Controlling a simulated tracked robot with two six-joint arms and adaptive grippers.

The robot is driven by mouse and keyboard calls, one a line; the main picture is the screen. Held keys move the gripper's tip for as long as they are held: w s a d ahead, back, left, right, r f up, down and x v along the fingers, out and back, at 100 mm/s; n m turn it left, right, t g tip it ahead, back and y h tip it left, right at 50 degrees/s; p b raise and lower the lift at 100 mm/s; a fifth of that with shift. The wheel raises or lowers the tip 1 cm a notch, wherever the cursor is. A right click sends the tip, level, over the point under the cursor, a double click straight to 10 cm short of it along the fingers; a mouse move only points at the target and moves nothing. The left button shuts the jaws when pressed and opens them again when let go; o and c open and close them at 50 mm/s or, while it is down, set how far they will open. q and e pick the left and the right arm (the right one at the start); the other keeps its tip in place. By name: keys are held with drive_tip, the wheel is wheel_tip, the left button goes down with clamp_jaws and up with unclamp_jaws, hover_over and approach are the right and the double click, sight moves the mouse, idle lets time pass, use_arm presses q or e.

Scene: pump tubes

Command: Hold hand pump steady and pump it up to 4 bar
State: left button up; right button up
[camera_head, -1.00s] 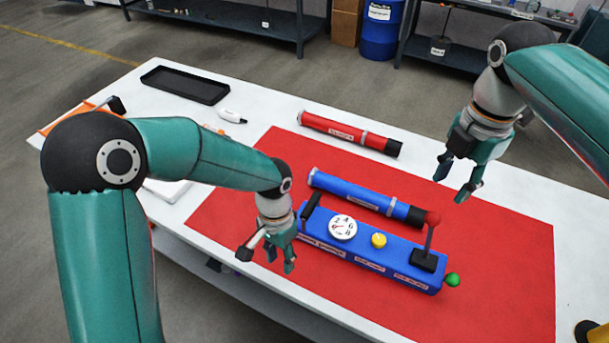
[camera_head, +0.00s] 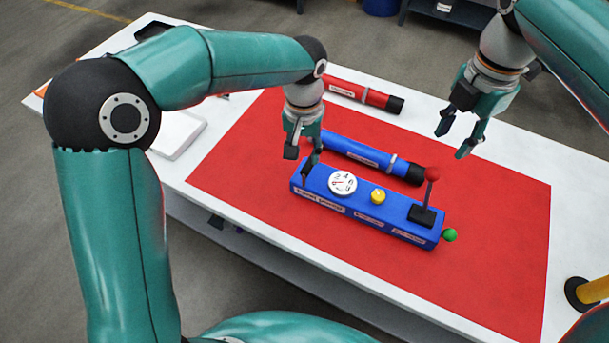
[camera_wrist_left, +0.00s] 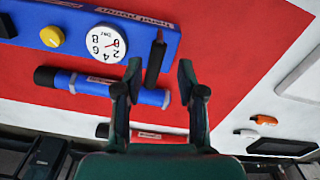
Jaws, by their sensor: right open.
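The hand pump (camera_head: 365,205) is a blue box on the red mat, with a white dial gauge (camera_head: 343,183), a yellow knob (camera_head: 378,196), a red-balled lever (camera_head: 432,176) and a green ball (camera_head: 449,235) at its right end. A black handle (camera_wrist_left: 156,60) stands at its left end, partly hidden by my left gripper in the head view. My left gripper (camera_head: 303,155) is open above that end. In the left wrist view the handle appears between the fingers (camera_wrist_left: 160,70), nearer the left one; contact is unclear. My right gripper (camera_head: 454,138) is open and empty, above the table right of the pump.
A blue tube (camera_head: 365,157) lies just behind the pump, and a red tube (camera_head: 365,95) farther back. The red mat (camera_head: 480,270) is clear in front and at right. A yellow-and-black object (camera_head: 590,291) stands at the right edge.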

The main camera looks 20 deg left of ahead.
sight(304, 173)
use_arm(q)
wheel_tip(304, 173, down, 11)
idle(0.4)
clamp_jaws()
idle(0.7)
